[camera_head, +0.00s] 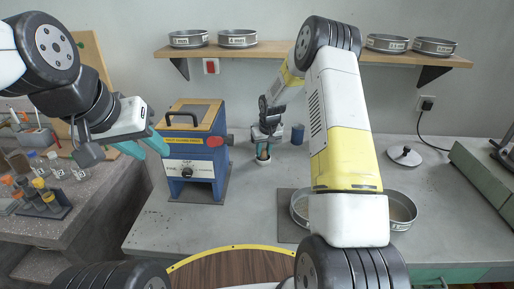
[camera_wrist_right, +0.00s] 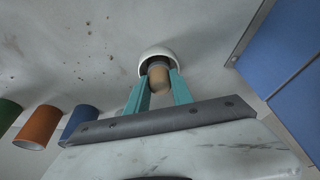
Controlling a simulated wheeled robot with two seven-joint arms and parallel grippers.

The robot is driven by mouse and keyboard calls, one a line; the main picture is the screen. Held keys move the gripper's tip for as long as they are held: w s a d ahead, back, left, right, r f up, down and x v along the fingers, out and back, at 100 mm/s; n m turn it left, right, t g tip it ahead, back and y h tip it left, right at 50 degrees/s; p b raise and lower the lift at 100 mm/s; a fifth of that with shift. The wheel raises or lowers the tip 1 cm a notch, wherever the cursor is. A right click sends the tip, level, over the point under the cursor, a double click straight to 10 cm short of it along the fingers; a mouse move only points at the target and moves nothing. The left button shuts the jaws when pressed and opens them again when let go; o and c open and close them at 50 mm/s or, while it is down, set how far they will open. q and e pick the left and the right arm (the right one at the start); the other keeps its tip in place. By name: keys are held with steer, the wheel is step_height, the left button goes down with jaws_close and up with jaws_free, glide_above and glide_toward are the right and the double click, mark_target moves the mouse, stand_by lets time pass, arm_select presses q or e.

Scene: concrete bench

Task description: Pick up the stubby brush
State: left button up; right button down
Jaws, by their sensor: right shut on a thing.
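The stubby brush, a short tan cylinder (camera_wrist_right: 158,79), shows in the right wrist view between the teal fingers of my right gripper (camera_wrist_right: 160,76). The gripper is shut on it. My left gripper (camera_head: 153,153) is open and empty, in front of the blue machine's left side.
The blue machine (camera_head: 190,152) stands left of my right gripper. A blue cylinder (camera_head: 298,134) stands to the right; orange (camera_wrist_right: 38,127) and green cylinders show in the wrist view. Round pans (camera_head: 402,210) sit at front right. A shelf (camera_head: 270,50) spans the wall.

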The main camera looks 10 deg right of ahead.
mark_target(263, 150)
steer(key=shift+r, duration=0.5)
steer(key=v, duration=0.3)
steer(key=shift+a, duration=0.1)
steer(key=s+r, duration=0.1)
steer(key=s, duration=1.4)
steer(key=shift+r, duration=0.1)
steer(key=c, duration=1.9)
jaws_free()
steer(key=shift+c, duration=0.2)
jaws_close()
steer(key=shift+s, duration=0.1)
